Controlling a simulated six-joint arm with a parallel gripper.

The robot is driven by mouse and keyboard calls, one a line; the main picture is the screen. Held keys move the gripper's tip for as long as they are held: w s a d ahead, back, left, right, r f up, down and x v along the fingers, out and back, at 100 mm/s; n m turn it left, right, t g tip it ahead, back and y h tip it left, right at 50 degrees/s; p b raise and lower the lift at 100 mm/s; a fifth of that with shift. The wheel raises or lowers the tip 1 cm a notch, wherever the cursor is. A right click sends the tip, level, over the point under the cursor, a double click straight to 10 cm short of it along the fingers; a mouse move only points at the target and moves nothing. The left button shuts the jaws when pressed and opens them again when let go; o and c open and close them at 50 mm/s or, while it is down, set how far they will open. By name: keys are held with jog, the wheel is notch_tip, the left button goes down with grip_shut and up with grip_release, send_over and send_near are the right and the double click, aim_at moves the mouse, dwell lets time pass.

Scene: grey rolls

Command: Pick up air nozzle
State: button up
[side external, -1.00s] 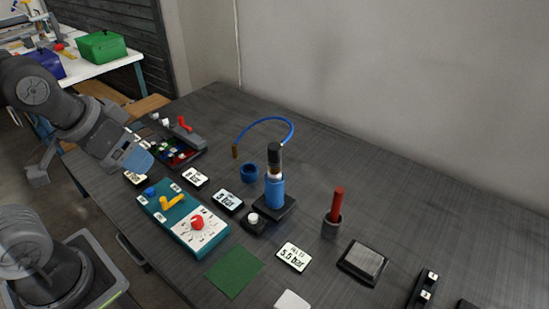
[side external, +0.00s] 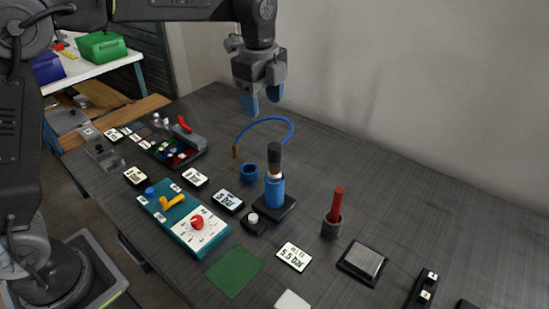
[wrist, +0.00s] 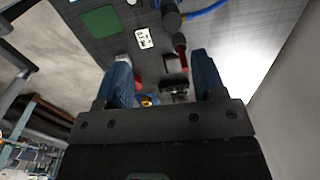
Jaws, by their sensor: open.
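My gripper (side external: 261,102) points down above the back of the table, apart from everything on it. Its two blue fingers are spread with nothing between them; they also show in the wrist view (wrist: 162,58). A blue cylinder with a black top (side external: 274,186), apparently the air nozzle, stands upright on a dark square base (side external: 287,210), below and slightly right of my gripper. In the wrist view a dark round top (wrist: 171,17) is near the upper edge, probably the same thing. A blue hose (side external: 262,121) curves behind it to a brown end piece (side external: 236,152).
A blue ring (side external: 249,173) sits left of the cylinder. A teal panel (side external: 183,222) with knobs, several white labels and a green square (side external: 234,271) are in front. The right rear table is clear.

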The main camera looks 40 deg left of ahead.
aim_at(275, 146)
jog(key=shift+m, duration=0.9)
jog(key=f, duration=0.5)
jog(key=w+d+f, duration=0.1)
jog(key=f, duration=0.4)
jog(key=w+f, duration=0.1)
jog(key=f, duration=0.4)
jog(key=shift+w+d+f, duration=0.1)
jog(key=shift+d+f, duration=0.1)
jog(key=shift+f, duration=0.15)
jog(key=c, duration=1.1)
jog(key=shift+r, duration=0.15)
jog(key=shift+r, duration=0.55)
notch_tip(275, 146, up, 3)
jog(key=shift+f, duration=0.2)
jog(key=s+a+r, duration=0.3)
jog(key=a+r, duration=0.4)
jog(key=a, duration=0.4)
jog(key=shift+a, duration=0.15)
